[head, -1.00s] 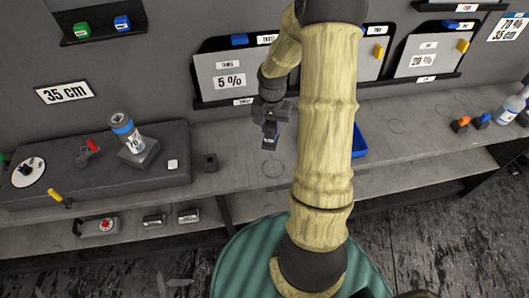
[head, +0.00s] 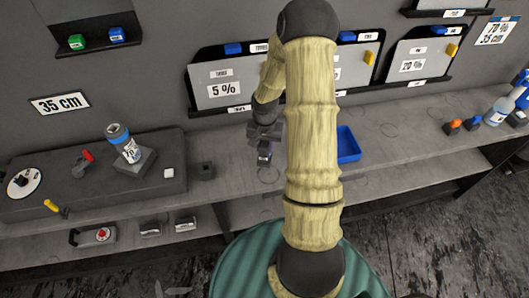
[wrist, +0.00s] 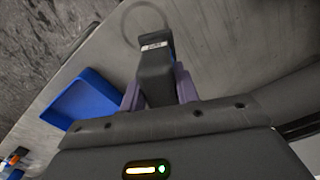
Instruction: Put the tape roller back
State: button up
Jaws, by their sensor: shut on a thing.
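My gripper (head: 264,152) is over the middle of the counter. In the wrist view its purple fingers (wrist: 158,92) are shut on a dark, blocky thing with a small white label and a bluish edge. I take this to be the tape roller (wrist: 155,65); the label is too small to read. In the head view the tape roller (head: 264,158) is mostly hidden by the gripper and hangs below it. A thin circle outline (head: 269,174) on the counter lies just below it in the picture. The circle also shows beyond the roller's tip in the wrist view (wrist: 126,28).
A blue tray (head: 348,144) stands to the right of my arm. Panels stand in a rack (head: 225,88) behind. The counter around the circle is clear.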

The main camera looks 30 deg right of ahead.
jog(key=shift+f+p, duration=0.4)
jog(key=shift+f, duration=1.65)
jog(key=shift+f, duration=0.2)
jog(key=o, duration=1.1)
jog(key=shift+r, duration=0.15)
notch_tip(320, 180, up, 12)
jog(key=shift+r+b, duration=0.1)
jog(key=shift+b, duration=1)
